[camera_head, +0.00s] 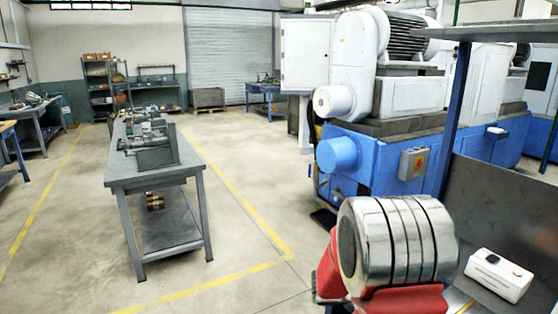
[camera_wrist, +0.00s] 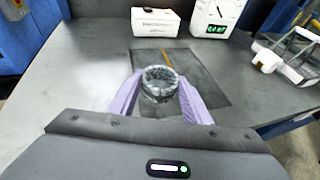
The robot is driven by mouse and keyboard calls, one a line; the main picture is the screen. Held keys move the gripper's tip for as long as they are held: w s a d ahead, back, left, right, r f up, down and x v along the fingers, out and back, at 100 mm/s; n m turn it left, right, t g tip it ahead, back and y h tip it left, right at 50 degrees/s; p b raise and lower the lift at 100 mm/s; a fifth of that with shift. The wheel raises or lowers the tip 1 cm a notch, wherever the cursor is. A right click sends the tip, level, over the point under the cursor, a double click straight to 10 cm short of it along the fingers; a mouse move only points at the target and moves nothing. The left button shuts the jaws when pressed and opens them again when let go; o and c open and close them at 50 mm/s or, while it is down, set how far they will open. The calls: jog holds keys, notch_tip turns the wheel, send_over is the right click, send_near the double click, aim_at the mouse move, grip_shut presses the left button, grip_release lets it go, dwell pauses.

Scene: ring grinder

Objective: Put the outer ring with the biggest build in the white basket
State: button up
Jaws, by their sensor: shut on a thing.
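My gripper (camera_wrist: 160,82) shows in the wrist view with two purple fingers, one on each side of a mottled grey metal ring (camera_wrist: 160,94). It is shut on this ring, whose open top faces the camera. The ring is over a dark mat on the grey table; I cannot tell whether it touches the mat. A pale wire-framed tray or basket (camera_wrist: 298,46) stands at the right edge of the wrist view, partly cut off. I cannot tell whether it is the white basket. The gripper does not show in the head view.
A white box (camera_wrist: 156,22) and a white device with a green display (camera_wrist: 214,17) stand at the table's back. A white device (camera_head: 499,274) shows at lower right in the head view. A blue machine (camera_head: 375,170) stands behind. The table's left side is clear.

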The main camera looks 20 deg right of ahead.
jog(key=w+a+f+n+t+y, duration=0.1)
jog(key=w+a+f+n+t, duration=0.2)
jog(key=a, duration=0.8)
jog(key=w+a+f+n+t+y, duration=0.1)
jog(key=w+a+f+n+t, duration=0.1)
jog(key=a, duration=1)
jog(key=w+a+f+n+t+y, duration=0.1)
jog(key=w+a+f+n+t, duration=0.2)
jog(key=a, duration=0.8)
notch_tip(320, 180, down, 3)
jog(key=shift+w+a+r+n+t, duration=0.2)
jog(key=shift+w+a+n+t, duration=0.1)
jog(key=shift+w+t, duration=0.45)
jog(key=shift+w+y, duration=0.1)
jog(key=shift+y, duration=0.2)
notch_tip(320, 180, up, 12)
jog(key=w+n+t+y, duration=0.2)
jog(key=n+t+y, duration=0.2)
jog(key=n+y, duration=0.2)
jog(key=shift+w+r+n+t, duration=0.25)
jog(key=shift+n+t, duration=0.1)
jog(key=shift+n, duration=0.15)
